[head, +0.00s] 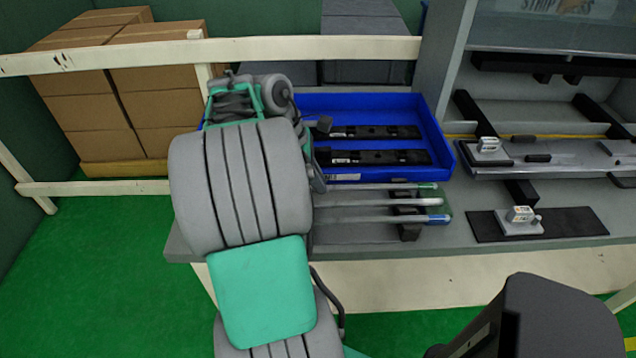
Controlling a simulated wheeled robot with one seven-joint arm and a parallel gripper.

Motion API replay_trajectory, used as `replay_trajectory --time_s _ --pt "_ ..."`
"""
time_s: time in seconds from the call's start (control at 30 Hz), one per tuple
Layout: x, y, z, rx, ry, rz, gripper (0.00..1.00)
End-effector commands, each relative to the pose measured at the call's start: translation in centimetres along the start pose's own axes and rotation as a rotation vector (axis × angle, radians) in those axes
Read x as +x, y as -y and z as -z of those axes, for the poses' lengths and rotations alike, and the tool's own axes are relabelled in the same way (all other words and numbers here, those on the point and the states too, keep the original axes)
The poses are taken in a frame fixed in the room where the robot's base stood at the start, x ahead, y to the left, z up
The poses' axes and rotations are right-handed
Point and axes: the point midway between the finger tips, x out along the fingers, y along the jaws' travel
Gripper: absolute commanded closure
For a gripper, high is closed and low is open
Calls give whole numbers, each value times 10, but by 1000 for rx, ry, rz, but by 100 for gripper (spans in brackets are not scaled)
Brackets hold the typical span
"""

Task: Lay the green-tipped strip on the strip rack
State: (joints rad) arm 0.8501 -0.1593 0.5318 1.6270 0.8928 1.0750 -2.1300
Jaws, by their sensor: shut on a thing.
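Several thin pale strips lie side by side, pointing right from behind my arm. The rearmost has a green tip (428,186). The middle strip (375,203) is bright, with a whitish-blue end. The front strip (365,219) ends in blue, with a bit of green beside it. Under their right part are the dark supports of the strip rack (408,230) on the grey bench. My gripper (318,182) is at the strips' left ends, mostly hidden by my arm. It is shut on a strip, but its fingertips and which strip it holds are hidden.
A blue tray (437,140) with black clip parts (385,157) stands behind the strips. To the right are a metal rail fixture (560,158) and a black plate (570,224) with a small grey block. Cardboard boxes (85,100) stand behind a pale rail at left.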

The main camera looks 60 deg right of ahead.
Motion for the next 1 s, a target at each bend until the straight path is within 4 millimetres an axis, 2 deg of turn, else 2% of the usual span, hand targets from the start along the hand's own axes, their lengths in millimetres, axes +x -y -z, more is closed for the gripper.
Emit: replay_trajectory --time_s 0.17,0.2,0.43,0.73,0.87,1.0 --pt "2 0 1 -2 0 0 100" --pt "2 0 1 -2 0 0 86" --pt "2 0 1 -1 0 0 67" --pt "-1 0 -1 1 0 0 66" --pt "-24 -1 -2 -2 0 -3 66" --pt "-63 -1 -2 -3 0 -3 66"
